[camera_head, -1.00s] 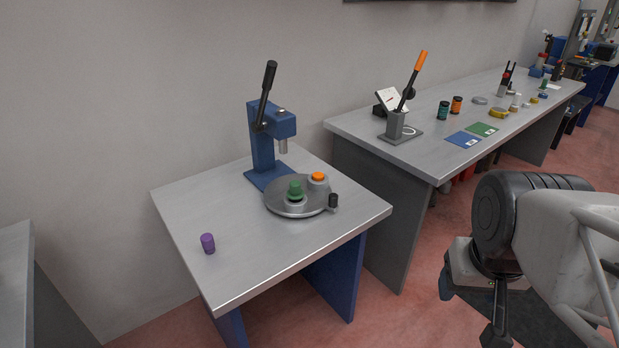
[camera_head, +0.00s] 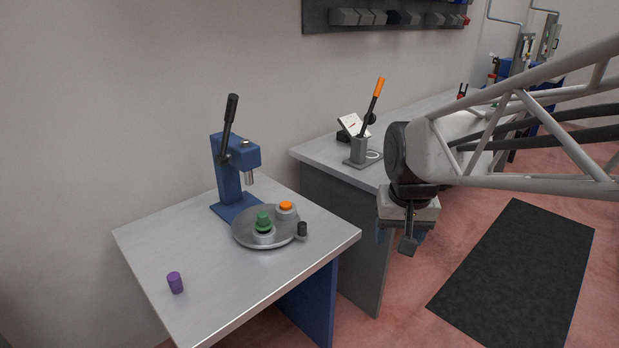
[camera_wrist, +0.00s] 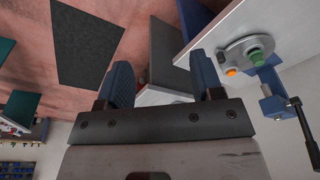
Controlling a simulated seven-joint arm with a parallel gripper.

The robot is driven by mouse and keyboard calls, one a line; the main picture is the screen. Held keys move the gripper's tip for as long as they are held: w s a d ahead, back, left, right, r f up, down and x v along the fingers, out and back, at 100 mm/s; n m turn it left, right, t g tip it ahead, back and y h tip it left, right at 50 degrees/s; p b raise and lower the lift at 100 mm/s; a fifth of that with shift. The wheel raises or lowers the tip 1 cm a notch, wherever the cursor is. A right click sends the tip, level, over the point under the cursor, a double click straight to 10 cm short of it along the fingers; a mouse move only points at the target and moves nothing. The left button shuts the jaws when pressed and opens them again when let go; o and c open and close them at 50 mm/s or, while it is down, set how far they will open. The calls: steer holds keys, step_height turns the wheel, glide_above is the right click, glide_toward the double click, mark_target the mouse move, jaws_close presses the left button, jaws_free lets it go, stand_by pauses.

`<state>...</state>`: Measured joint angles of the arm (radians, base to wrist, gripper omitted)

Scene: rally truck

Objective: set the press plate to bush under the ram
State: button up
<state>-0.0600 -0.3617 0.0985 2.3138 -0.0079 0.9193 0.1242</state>
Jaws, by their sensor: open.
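A blue arbor press (camera_head: 229,172) with a black lever stands at the back of the metal table; its silver ram (camera_head: 249,179) points down. The round grey press plate (camera_head: 262,241) lies in front of the press. It carries a green piece (camera_head: 263,222) on a grey seat, an orange-topped piece (camera_head: 286,207) and a black knob (camera_head: 302,229) at its right edge. The plate also shows in the wrist view (camera_wrist: 235,52). My gripper (camera_head: 408,246) hangs to the right of the table, apart from the plate. Its two blue fingers (camera_wrist: 161,84) are spread and empty.
A purple cylinder (camera_head: 175,283) stands at the table's front left. A second bench (camera_head: 313,153) behind my arm holds an orange-handled tool (camera_head: 370,105) in a grey stand. A black mat (camera_head: 520,275) lies on the floor at right.

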steer(key=w+a+f, duration=0.1)
steer(key=w+a, duration=0.1)
steer(key=w, duration=0.5)
steer(key=w+a+f, duration=0.2)
steer(key=w, duration=0.5)
steer(key=m+g, duration=0.1)
steer(key=g, duration=0.1)
glide_above(302, 223)
steer(key=f, duration=1.8)
steer(key=shift+s+d+f, duration=0.3)
steer(key=shift+s+d, duration=0.05)
steer(key=shift+w+a+f, duration=0.3)
steer(key=shift+w+f, duration=0.05)
steer(key=shift+f, duration=0.15)
steer(key=shift+f, duration=0.1)
steer(key=shift+f, duration=3.75)
steer(key=shift+c, duration=0.2)
jaws_close()
